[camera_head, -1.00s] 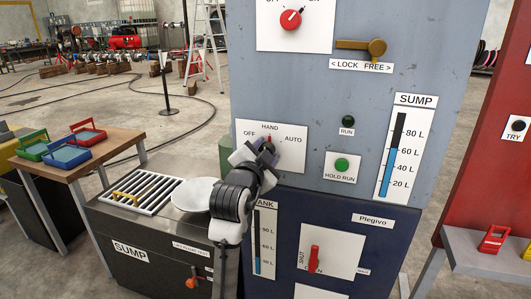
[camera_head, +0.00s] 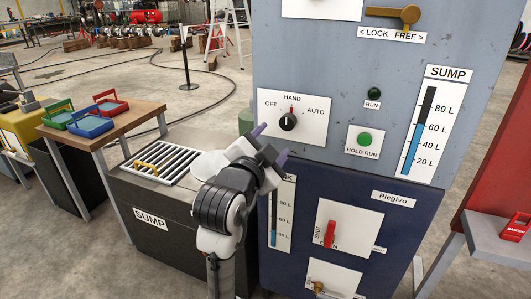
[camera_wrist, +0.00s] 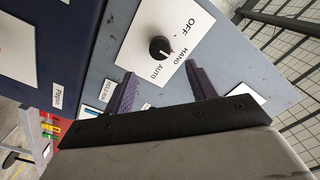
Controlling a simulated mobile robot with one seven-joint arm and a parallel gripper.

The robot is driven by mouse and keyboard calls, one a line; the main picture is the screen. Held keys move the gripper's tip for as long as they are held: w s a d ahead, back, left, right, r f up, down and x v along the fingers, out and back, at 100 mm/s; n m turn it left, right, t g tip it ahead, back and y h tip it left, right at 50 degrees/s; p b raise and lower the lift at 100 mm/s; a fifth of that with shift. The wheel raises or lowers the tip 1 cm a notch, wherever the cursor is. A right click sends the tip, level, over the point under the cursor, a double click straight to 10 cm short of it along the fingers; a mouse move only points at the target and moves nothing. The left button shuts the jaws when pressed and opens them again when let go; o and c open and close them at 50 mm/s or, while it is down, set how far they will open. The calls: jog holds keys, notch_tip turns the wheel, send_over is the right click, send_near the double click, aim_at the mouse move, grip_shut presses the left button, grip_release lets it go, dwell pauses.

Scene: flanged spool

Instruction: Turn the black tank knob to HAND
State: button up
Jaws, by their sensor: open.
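The black tank knob (camera_head: 288,121) sits on a white plate (camera_head: 311,133) marked OFF, HAND and AUTO, on the grey upper panel. Its red pointer stands nearly straight up, at the HAND label. The wrist view also shows the knob (camera_wrist: 160,47), with its pointer towards HAND. My gripper (camera_head: 268,145) is open and empty, below and left of the knob and apart from it. In the wrist view the two purple fingers of my gripper (camera_wrist: 160,87) are spread, with the knob beyond them, between their lines.
A green HOLD RUN button (camera_head: 364,139) and a dark RUN lamp (camera_head: 374,94) are right of the plate. A red handle (camera_head: 330,234) is on the blue lower panel. A grated SUMP bench (camera_head: 150,200) stands at left. A wooden table (camera_head: 140,112) holds coloured trays.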

jog(key=shift+v, duration=1.55)
